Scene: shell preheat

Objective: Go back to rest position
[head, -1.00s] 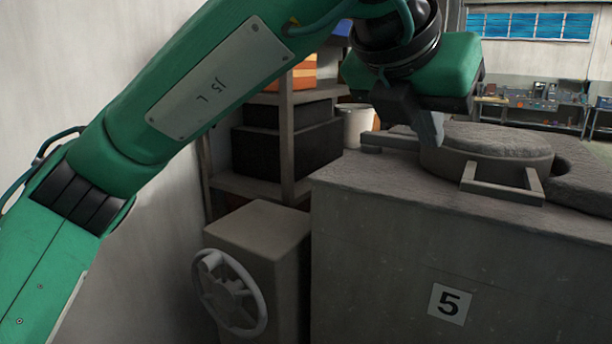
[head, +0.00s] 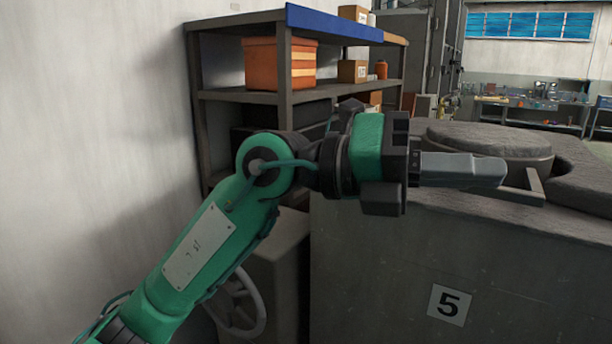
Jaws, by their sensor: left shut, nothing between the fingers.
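My left arm comes in from the lower left of the head view. Its gripper (head: 500,172) points to the right, with the fingers shut and nothing between them. It is in front of the grey block marked 5 (head: 400,262), at about the height of its top. The gripper covers part of the round lid (head: 490,140) on the block and part of the lid's handle frame (head: 535,183). My right gripper is not in view.
A shelf rack (head: 290,97) with an orange crate (head: 262,64) and small boxes stands behind my left arm. A cabinet with a handwheel (head: 245,305) is below it, partly hidden. A white wall (head: 90,120) is at the left. A workbench (head: 535,108) stands far back right.

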